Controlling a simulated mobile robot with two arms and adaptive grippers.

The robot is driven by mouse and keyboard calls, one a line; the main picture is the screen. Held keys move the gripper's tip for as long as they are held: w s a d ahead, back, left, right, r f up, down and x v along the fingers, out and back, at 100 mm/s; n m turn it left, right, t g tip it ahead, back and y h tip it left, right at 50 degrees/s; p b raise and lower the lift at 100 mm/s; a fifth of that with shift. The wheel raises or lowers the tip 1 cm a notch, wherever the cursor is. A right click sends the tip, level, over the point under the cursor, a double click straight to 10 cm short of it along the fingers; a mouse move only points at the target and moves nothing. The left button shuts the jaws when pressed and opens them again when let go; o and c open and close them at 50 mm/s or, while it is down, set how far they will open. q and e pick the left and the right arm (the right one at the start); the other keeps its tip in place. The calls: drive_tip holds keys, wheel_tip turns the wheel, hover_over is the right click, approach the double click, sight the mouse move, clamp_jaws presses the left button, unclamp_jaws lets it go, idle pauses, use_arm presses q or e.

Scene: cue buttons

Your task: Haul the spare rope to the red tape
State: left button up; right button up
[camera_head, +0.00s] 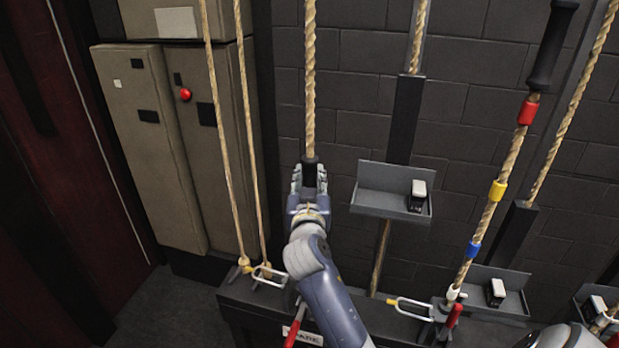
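The spare rope (310,80) hangs down the wall, left of centre. A dark sleeve is at its lower visible part. The rope below is hidden behind my gripper and arm. A partly covered label (306,336) reading "ARE" is below, beside a red lever (294,324). The red tape (528,112) is on another, slanting rope at the right, above yellow tape (497,190) and blue tape (473,249). No tape shows on the spare rope.
A grey tray (380,201) with a black-and-white block (417,196) is right of my gripper. Another tray (515,300) sits lower right. Two thin ropes (222,130) hang to the left. Beige cabinets (150,150) stand at left. A dark rail runs below.

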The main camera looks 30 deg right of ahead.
clamp_jaws()
drive_tip(key=shift+d+f, duration=0.1)
drive_tip(key=shift+f, duration=0.15)
wheel_tip(320, 180, down, 4)
drive_tip(key=b, duration=0.3)
drive_tip(key=shift+r+b, duration=0.2)
drive_tip(key=shift+b, duration=0.2)
use_arm(q)
wheel_tip(320, 180, down, 16)
drive_tip(key=b, duration=1.2)
drive_tip(key=shift+w+d+r, duration=0.15)
drive_tip(key=shift+w+d, duration=0.2)
drive_tip(key=shift+w, duration=0.05)
use_arm(e)
wheel_tip(320, 180, down, 13)
